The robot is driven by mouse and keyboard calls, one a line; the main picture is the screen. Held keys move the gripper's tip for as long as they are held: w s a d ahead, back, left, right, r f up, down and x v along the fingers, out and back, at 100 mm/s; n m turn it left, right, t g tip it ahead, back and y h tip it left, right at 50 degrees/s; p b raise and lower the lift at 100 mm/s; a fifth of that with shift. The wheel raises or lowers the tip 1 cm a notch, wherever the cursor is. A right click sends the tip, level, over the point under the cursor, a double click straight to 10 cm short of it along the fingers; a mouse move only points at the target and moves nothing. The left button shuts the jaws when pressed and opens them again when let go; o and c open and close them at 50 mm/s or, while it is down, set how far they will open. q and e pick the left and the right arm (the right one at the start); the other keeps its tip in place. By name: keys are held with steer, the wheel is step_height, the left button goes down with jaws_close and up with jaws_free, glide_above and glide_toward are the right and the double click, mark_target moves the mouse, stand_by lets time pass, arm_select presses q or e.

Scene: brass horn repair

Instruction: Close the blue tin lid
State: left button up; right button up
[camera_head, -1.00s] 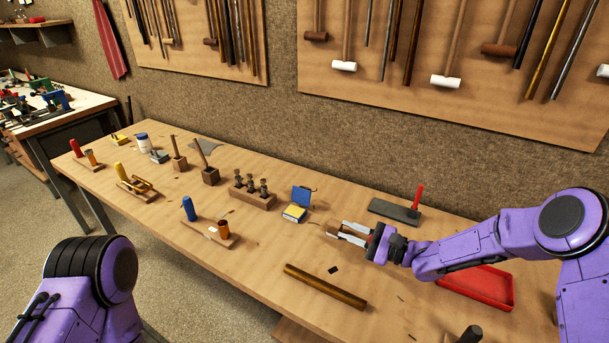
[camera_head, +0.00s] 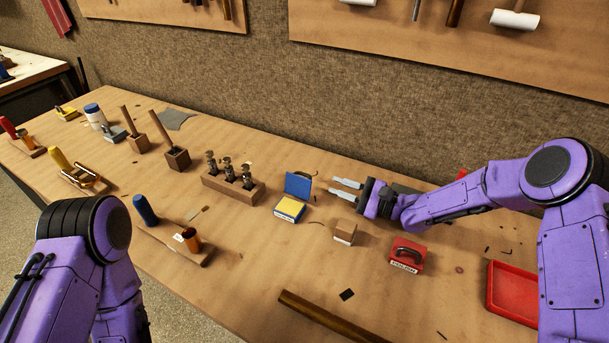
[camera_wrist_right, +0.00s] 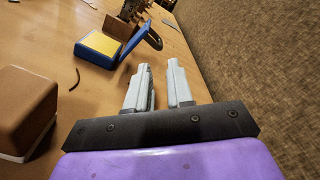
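The blue tin (camera_head: 289,208) stands on the workbench with its yellow contents showing. Its lid (camera_head: 298,185) stands up, open, on the far side. In the right wrist view the tin (camera_wrist_right: 98,50) is ahead and left of the fingers, with its lid (camera_wrist_right: 132,44) raised towards them. My right gripper (camera_head: 345,187) is open and empty, to the right of the lid and apart from it. Its two fingers (camera_wrist_right: 160,66) have a narrow gap between them in the wrist view. My left arm shows at the lower left, but its gripper is out of view.
A wooden block (camera_head: 345,233) stands right of the tin. A red tin (camera_head: 408,255) and a red tray (camera_head: 514,292) are further right. A wooden holder (camera_head: 233,188) with several valves is left of the tin. A brass tube (camera_head: 325,318) lies in front.

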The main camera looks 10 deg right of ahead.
mark_target(306, 174)
steer(key=p+x, duration=0.1)
steer(key=x, duration=0.8)
steer(key=shift+w+a+p, duration=0.1)
steer(key=shift+a+p, duration=0.1)
steer(key=shift+p, duration=0.15)
steer(key=shift+w+a+f, duration=0.1)
steer(key=shift+w+a, duration=0.3)
steer(key=shift+a, duration=0.05)
jaws_close()
stand_by(0.4)
